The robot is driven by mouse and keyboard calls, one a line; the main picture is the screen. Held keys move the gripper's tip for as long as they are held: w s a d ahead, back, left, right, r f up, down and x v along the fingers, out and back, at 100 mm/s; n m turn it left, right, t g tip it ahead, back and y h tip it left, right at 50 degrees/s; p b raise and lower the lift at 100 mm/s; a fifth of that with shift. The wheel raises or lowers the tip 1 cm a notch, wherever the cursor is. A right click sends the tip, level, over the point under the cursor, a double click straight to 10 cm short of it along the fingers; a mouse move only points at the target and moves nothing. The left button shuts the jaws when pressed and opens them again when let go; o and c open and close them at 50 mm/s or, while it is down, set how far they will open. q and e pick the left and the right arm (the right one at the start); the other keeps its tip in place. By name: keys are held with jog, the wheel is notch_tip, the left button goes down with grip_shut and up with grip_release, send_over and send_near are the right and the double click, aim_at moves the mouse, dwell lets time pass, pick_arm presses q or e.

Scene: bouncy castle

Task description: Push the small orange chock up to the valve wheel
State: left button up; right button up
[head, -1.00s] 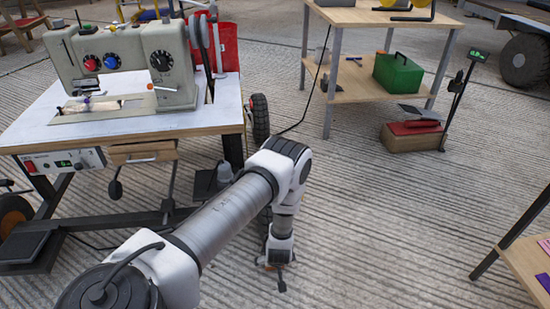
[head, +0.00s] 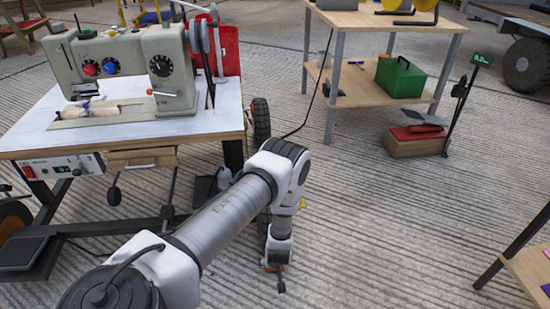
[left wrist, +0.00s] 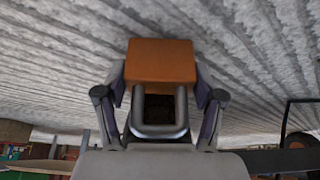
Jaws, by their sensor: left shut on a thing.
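The small orange chock (left wrist: 161,62) is close in front of my left gripper in the left wrist view, with a grey loop handle facing me. My left gripper (left wrist: 160,110) is shut on the chock, its fingers on both sides of the handle. In the head view my left gripper (head: 277,264) is low, near the floor, and only a sliver of orange shows beside it. I cannot pick out a valve wheel for certain; a black tyre (head: 261,119) stands at the sewing-machine trolley's right side, and another dark wheel is mostly hidden behind my arm. My right gripper is not in view.
The trolley (head: 215,128) with a sewing machine (head: 130,65) stands at left, pedals beneath it. A wooden shelf (head: 385,88) with a green box (head: 400,77) is at the back. A wooden table corner (head: 530,270) is at lower right. The ribbed floor between is clear.

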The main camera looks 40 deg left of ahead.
pick_arm(q)
jog(key=shift+w+a, duration=0.1)
jog(key=shift+a, duration=0.1)
jog(key=o, duration=1.5)
jog(key=shift+r, duration=0.1)
jog(key=v, duration=1.1)
jog(key=shift+d+r, duration=0.15)
jog(key=shift+r, duration=0.2)
